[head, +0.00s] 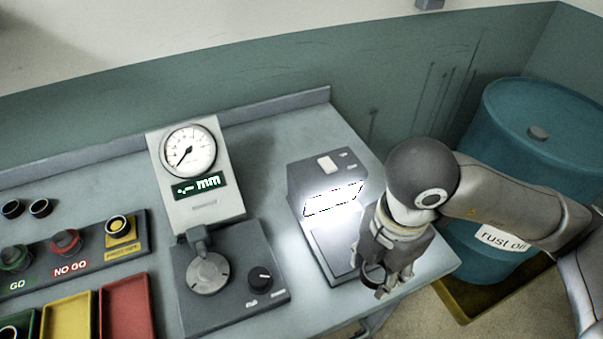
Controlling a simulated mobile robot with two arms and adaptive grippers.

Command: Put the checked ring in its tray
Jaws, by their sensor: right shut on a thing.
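My right gripper (381,283) is shut on a dark ring (373,275) at the front right of the bench, beside the lit inspection box (322,173). The fingers hide part of the ring. Three trays stand at the lower left: green (34,325), yellow (68,316) and red (127,308). The green tray is cut by the picture edge and a ring shows in it. The yellow and red trays look empty in the part that shows. My left gripper is not in view.
A dial gauge (188,150) with an "-.-- mm" display stands behind a measuring base (208,274) with a knob. A GO / NO GO board (95,240) and two dark rings (39,208) are at the left. A blue drum (540,130) stands right of the bench.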

